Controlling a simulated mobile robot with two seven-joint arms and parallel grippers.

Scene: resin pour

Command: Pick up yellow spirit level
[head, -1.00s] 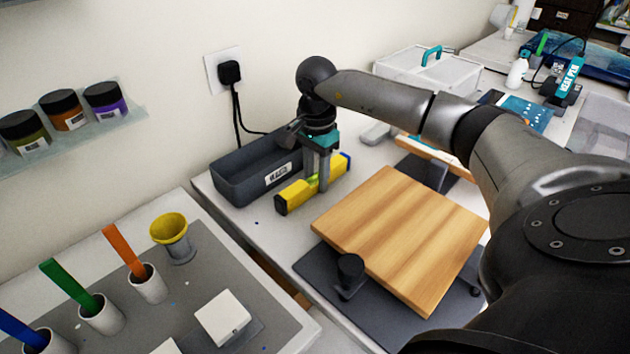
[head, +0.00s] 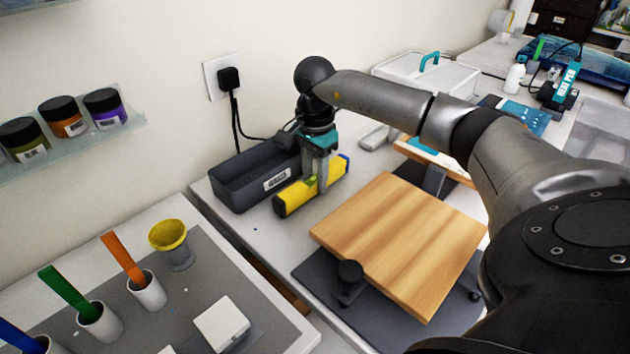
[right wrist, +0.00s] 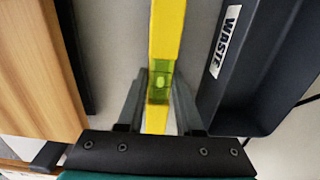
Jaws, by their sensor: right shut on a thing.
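The yellow spirit level (head: 296,196) is a long yellow bar with dark and blue end parts, between the dark bin and the wooden board. My right gripper (head: 322,190) points down and is shut on the level near its middle. In the right wrist view the yellow level (right wrist: 167,35) runs between the two fingers of the right gripper (right wrist: 160,100), with its green vial (right wrist: 160,82) in sight. I cannot tell for sure whether the level is clear of the table. My left gripper is not in view.
A dark waste bin (head: 228,188) stands close beside the level, against the wall. A wooden board (head: 400,240) on a dark base lies in front. A yellow cup (head: 168,235) and tool holders (head: 148,292) are at lower left.

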